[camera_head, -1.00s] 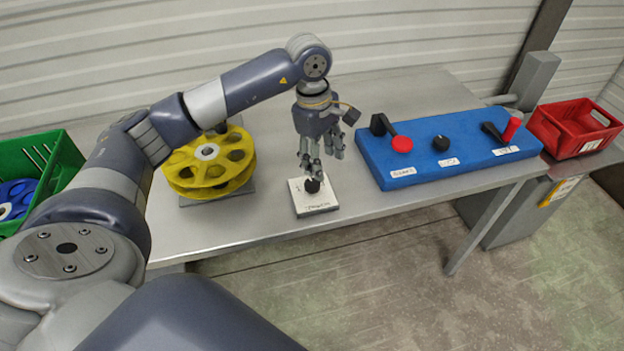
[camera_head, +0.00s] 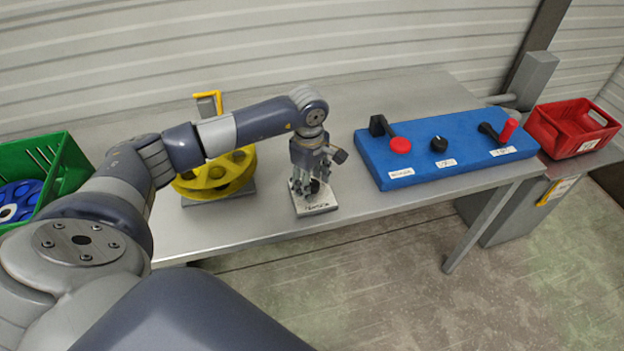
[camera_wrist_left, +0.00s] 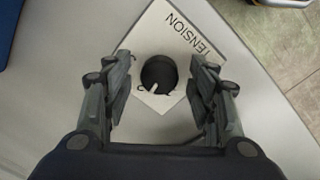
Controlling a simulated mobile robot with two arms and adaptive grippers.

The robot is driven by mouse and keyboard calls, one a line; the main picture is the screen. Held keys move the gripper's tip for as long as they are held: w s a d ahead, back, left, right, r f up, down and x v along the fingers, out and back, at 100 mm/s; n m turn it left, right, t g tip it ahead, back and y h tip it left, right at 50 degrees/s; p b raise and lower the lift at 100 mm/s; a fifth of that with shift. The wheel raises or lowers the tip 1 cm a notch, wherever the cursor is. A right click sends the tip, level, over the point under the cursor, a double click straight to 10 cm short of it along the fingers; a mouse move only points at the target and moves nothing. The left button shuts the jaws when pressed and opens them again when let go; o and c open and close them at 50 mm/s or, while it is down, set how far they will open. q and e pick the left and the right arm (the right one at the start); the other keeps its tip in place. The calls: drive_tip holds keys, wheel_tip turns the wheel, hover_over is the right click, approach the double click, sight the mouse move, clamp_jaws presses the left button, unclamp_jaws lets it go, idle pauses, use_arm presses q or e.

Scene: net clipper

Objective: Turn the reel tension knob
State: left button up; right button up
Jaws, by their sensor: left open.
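The tension knob (camera_wrist_left: 158,74) is a round black knob with a white pointer mark, on a white plate (camera_wrist_left: 185,28) lettered "TENSION" in the left wrist view. In the head view the plate (camera_head: 322,207) lies near the table's front edge, and the knob (camera_head: 314,187) is partly hidden by my fingers. My left gripper (camera_head: 306,188) points down over the plate. In the left wrist view its open fingers (camera_wrist_left: 160,100) stand on either side of the knob, with a gap on both sides. My right gripper is not in view.
A yellow reel (camera_head: 215,178) stands left of the plate. A blue panel (camera_head: 440,165) with levers and a black knob (camera_head: 439,144) lies to the right. A red crate (camera_head: 570,135) is at far right, a green crate (camera_head: 70,165) at far left. The table (camera_head: 260,215) between is clear.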

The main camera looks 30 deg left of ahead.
use_arm(q)
drive_tip(key=c, duration=1.1)
